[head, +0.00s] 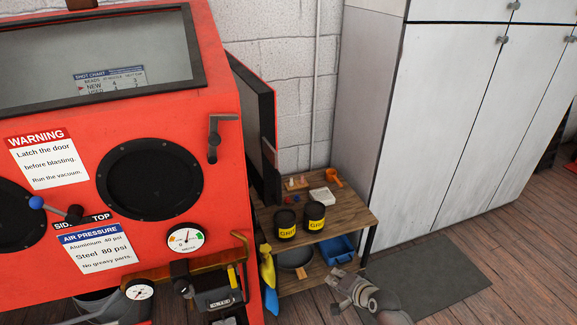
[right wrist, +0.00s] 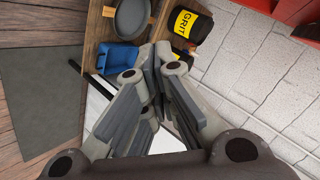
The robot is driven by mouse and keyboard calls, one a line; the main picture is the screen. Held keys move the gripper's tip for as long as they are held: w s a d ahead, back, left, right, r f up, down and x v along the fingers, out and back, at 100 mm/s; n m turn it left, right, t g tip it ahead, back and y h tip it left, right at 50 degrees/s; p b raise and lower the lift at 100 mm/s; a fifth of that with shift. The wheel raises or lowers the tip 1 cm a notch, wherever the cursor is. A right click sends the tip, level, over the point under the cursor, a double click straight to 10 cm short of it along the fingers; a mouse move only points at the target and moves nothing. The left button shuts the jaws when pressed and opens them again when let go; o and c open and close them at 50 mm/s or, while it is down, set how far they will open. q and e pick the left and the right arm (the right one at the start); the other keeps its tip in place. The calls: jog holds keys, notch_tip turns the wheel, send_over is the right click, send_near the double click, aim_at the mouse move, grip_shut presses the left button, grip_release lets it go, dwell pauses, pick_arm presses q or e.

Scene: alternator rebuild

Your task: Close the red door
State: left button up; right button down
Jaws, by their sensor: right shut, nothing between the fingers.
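The red door (head: 254,115) stands open on the right side of the red blast cabinet (head: 225,140). I see it nearly edge-on, with its dark inner face and thin red edge. My left gripper is in neither view.
A wooden shelf unit (head: 345,219) stands beside the door, with two black grit jars (head: 316,216), a blue bin (head: 337,249) and a pan (head: 295,259). A white wardrobe (head: 430,120) is behind at right. A grey mat (head: 430,285) lies on open floor.

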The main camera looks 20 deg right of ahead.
jog(key=w+a+r+m+t+y+b, duration=0.1)
jog(key=w+r+m+t+y, duration=0.15)
jog(key=r, duration=1.55)
jog(key=w+a+r+m+t+y+b, duration=0.1)
jog(key=w+a+r+t+y, duration=0.2)
jog(key=r, duration=1.4)
jog(key=s+a+p+x, duration=0.1)
jog(key=a+p+x, duration=0.1)
jog(key=x, duration=0.8)
jog(key=shift+r+t+p, duration=0.35)
jog(key=shift+r+p, duration=0.05)
jog(key=shift+p, duration=0.45)
jog(key=shift+w+n, duration=0.1)
jog(key=shift+n, duration=0.15)
